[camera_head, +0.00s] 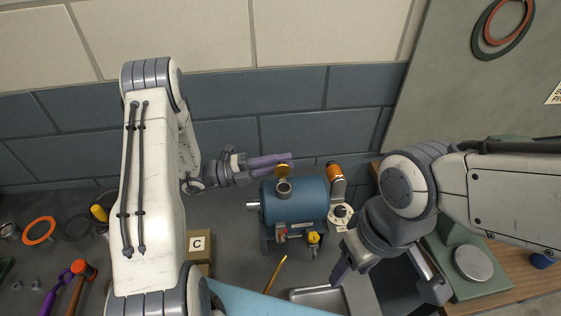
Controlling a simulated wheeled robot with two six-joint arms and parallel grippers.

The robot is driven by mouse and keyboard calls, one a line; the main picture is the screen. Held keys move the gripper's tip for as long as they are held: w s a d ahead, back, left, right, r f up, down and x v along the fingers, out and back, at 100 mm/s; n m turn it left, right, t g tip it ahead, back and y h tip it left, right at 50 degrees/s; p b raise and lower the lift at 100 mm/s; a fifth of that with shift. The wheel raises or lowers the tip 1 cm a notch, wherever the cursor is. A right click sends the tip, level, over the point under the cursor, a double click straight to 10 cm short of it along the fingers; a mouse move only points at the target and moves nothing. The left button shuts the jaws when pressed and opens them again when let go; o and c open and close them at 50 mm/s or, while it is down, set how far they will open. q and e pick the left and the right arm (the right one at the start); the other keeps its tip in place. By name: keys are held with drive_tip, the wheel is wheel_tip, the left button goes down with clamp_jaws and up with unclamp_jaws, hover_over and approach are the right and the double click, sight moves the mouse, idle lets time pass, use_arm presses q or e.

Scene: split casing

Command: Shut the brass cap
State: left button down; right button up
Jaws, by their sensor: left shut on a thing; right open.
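The brass cap (283,171) stands raised at the back of a round grey filler neck (284,188) on top of the blue cylindrical casing (300,205). The neck's mouth looks uncovered. My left gripper (284,160) comes in from the left with purple fingers shut on the cap at its upper edge; the fingers hide part of it. My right gripper (388,284) is open and empty, in front and to the right of the casing, apart from it.
An orange-topped cylinder (335,172) and a light flange (341,215) are right of the casing. A metal tray (319,298) lies in front. A box marked C (198,244), an orange-headed hammer (83,269) and an orange ring (39,231) are left. A green scale-like device (473,263) stands right.

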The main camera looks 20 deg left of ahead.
sight(283, 176)
use_arm(q)
drive_tip(key=m, duration=0.2)
drive_tip(key=s+m+g, duration=0.1)
drive_tip(key=m, duration=0.2)
drive_tip(key=shift+s+d+r+m, duration=0.2)
drive_tip(key=shift+d+r+m, duration=0.1)
drive_tip(key=m, duration=0.1)
drive_tip(key=s+m+g+b, duration=0.1)
drive_tip(key=m, duration=0.3)
drive_tip(key=shift+s+d, duration=0.25)
drive_tip(key=shift+d, duration=0.05)
drive_tip(key=m, duration=0.1)
drive_tip(key=s+m+b, duration=0.1)
drive_tip(key=m, duration=0.1)
drive_tip(key=m+g+b, duration=0.1)
drive_tip(key=shift+s+d+f+m+y, duration=0.15)
drive_tip(key=shift+d+f+m+y, duration=0.15)
drive_tip(key=shift+f+m, duration=0.1)
drive_tip(key=shift+s+d+f+m+y+b, duration=0.15)
drive_tip(key=shift+m+b, duration=0.3)
drive_tip(key=shift+m, duration=0.3)
drive_tip(key=shift+s+f+m+y+b, duration=0.15)
drive_tip(key=shift+m+b, duration=0.25)
drive_tip(key=shift+m, duration=0.4)
drive_tip(key=shift+s+d+f+m+b, duration=0.1)
drive_tip(key=shift+s+f+m+b, duration=0.1)
drive_tip(key=shift+m+b, duration=0.4)
drive_tip(key=shift+m, duration=0.25)
drive_tip(key=c, duration=0.7)
unclamp_jaws()
